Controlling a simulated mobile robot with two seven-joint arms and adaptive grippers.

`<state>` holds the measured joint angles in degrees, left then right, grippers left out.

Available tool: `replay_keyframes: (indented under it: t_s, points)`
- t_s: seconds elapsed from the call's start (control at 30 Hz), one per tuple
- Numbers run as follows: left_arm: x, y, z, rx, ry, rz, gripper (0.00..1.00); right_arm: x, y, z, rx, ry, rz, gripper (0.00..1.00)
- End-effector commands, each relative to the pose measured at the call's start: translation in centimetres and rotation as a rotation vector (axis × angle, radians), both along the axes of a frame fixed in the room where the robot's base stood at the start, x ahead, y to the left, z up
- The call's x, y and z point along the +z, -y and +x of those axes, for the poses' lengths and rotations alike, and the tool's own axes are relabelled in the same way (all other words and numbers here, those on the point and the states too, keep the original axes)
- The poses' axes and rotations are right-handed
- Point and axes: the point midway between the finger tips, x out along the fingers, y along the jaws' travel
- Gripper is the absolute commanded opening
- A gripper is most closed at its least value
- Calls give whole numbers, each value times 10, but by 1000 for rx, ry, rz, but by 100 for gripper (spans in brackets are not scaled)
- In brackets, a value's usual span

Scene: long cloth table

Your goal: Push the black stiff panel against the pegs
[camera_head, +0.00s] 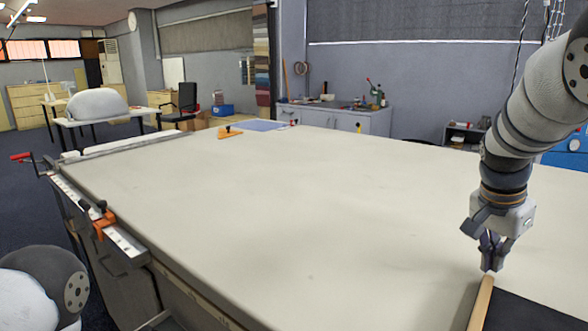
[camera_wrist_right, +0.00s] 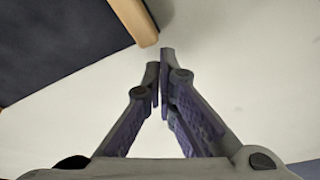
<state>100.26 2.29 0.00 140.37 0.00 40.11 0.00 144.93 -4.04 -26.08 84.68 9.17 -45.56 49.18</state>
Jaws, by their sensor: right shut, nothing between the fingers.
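The black stiff panel (camera_head: 530,315) lies at the bottom right of the head view, cut off by the frame, with a pale wooden strip (camera_head: 481,304) along its left side. In the right wrist view the panel (camera_wrist_right: 60,45) fills the upper left, and the strip (camera_wrist_right: 136,20) ends just above my fingertips. My right gripper (camera_head: 488,268) is shut and empty, pointing down at the far end of the strip. I cannot tell whether it touches. I cannot make out the pegs for certain. My left gripper is out of view.
The long cream cloth table (camera_head: 290,200) is mostly clear to the left of the panel. An orange triangle (camera_head: 229,132) and a blue sheet (camera_head: 262,125) lie at its far end. An orange clamp (camera_head: 103,222) sits on the rail along the left edge.

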Motion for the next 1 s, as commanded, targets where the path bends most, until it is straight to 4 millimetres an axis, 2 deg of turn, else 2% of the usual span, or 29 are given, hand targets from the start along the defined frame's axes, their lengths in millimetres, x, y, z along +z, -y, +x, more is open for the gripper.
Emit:
replay_keyframes:
  t_s: [0.53,1.0]
  points:
    - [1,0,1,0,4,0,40,41,10,10,1,3,-1,0]
    - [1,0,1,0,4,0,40,44,10,10,1,2,0,0]
